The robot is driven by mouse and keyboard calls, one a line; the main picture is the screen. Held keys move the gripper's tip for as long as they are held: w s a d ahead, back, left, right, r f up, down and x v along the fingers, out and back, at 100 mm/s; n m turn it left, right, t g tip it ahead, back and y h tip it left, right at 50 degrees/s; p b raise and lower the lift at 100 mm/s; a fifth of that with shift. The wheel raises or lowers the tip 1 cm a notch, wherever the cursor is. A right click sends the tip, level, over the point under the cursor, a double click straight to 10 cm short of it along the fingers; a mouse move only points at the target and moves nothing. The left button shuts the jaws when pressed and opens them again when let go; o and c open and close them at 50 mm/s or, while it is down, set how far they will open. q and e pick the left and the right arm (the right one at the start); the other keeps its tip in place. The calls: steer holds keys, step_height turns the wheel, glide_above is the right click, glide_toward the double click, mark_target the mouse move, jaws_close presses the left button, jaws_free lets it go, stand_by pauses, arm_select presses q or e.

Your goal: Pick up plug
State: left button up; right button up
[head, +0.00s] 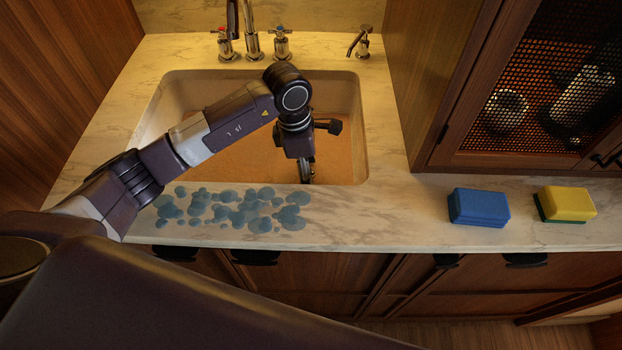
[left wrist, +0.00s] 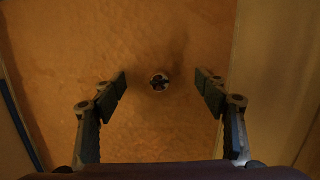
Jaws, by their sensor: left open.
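The round piece does not show clearly in the head view. My right gripper is not in view.
Faucet and taps (head: 252,45) stand behind the sink. Blue-grey wet spots (head: 240,207) cover the counter in front of it. A blue sponge (head: 479,206) and a yellow-green sponge (head: 566,203) lie to the right. A mesh-fronted cabinet (head: 535,90) stands at the upper right.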

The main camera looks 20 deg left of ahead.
arm_select(q)
steer(key=shift+w+d+f, duration=0.1)
steer(key=shift+d+f, duration=0.05)
steer(key=shift+f, duration=0.95)
steer(key=c, duration=1.2)
steer(key=shift+r, duration=0.1)
